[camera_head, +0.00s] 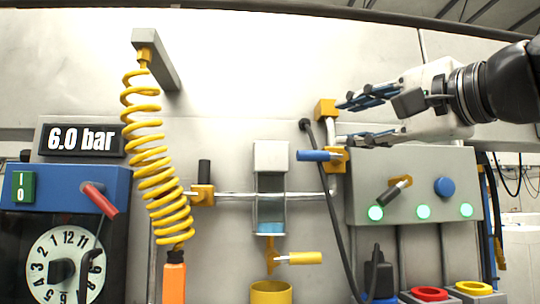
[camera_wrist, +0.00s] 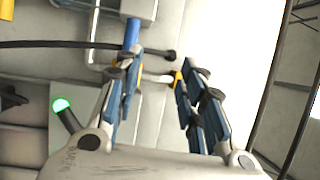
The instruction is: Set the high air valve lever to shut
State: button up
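The high air valve (camera_head: 336,160) is a yellow body on the grey pipe, left of the grey control box. Its blue lever (camera_head: 314,155) points left, lying horizontal across the upright pipe. My gripper (camera_head: 348,122) comes in from the right, open and empty, its fingers pointing left. The lower finger is close to the valve; I cannot tell whether they touch. In the wrist view, the blue lever (camera_wrist: 132,36) shows beyond the left fingertip, and part of the yellow valve (camera_wrist: 178,79) shows between the fingers of my gripper (camera_wrist: 161,66).
A black-handled valve (camera_head: 204,172) and a yellow lever (camera_head: 304,258) sit lower left. The control box (camera_head: 420,160) has green lights, a blue knob and a dark lever. A yellow coiled hose (camera_head: 155,165) hangs left.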

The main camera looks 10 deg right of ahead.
jog(key=f+b+v, duration=0.1)
jog(key=v, duration=0.5)
jog(key=shift+s+b, duration=0.15)
jog(key=shift+b, duration=0.2)
jog(key=shift+r, duration=0.1)
dwell(0.6)
jog(key=shift+d, duration=0.1)
